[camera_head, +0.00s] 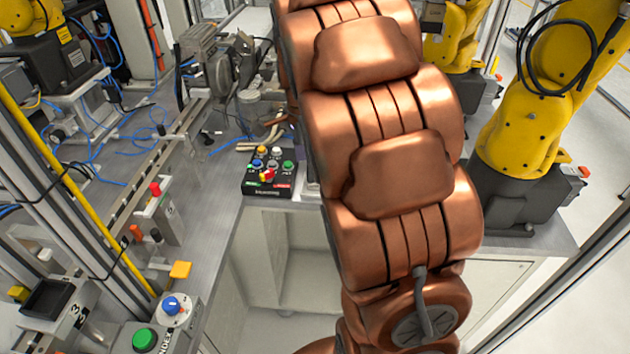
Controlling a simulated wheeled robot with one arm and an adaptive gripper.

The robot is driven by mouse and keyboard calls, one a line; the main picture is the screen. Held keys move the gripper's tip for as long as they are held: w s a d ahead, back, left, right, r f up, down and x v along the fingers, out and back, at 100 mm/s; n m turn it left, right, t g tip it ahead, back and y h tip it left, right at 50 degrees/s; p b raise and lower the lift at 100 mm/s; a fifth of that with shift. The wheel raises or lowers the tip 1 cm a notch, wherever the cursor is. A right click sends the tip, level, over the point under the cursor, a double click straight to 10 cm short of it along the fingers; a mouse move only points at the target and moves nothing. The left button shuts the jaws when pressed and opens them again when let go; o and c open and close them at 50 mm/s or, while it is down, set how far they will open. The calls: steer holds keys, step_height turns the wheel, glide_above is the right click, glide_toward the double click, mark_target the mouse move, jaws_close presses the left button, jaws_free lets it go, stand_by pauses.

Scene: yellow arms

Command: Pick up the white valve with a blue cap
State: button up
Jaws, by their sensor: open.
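I cannot make out for certain a white valve with a blue cap. A blue knob on a white round base (172,305) sits on a grey box at the lower left, but I cannot tell whether it is the valve. My copper-coloured arm fills the middle of the view from bottom to top and hides part of the bench behind it. I cannot make out my gripper; the arm's far end runs out of the view or is hidden.
A black button box (269,174) with several coloured buttons sits at the bench's edge, left of my arm. A green button (145,338) is at the lower left. Yellow robot arms (525,125) stand at the right. Rails and blue cables cover the left bench.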

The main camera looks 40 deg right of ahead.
steer(key=w+d+f+m, duration=0.1)
steer(key=d, duration=0.1)
steer(key=w+d+f+m, duration=0.1)
steer(key=w+d+m, duration=0.1)
steer(key=w+d+f+m+b, duration=0.1)
steer(key=w+d+m, duration=0.1)
steer(key=shift+w+f, duration=0.1)
steer(key=shift+w, duration=0.05)
steer(key=shift+f+p, duration=1.1)
steer(key=shift+f, duration=2.8)
jaws_close()
steer(key=shift+r, duration=0.15)
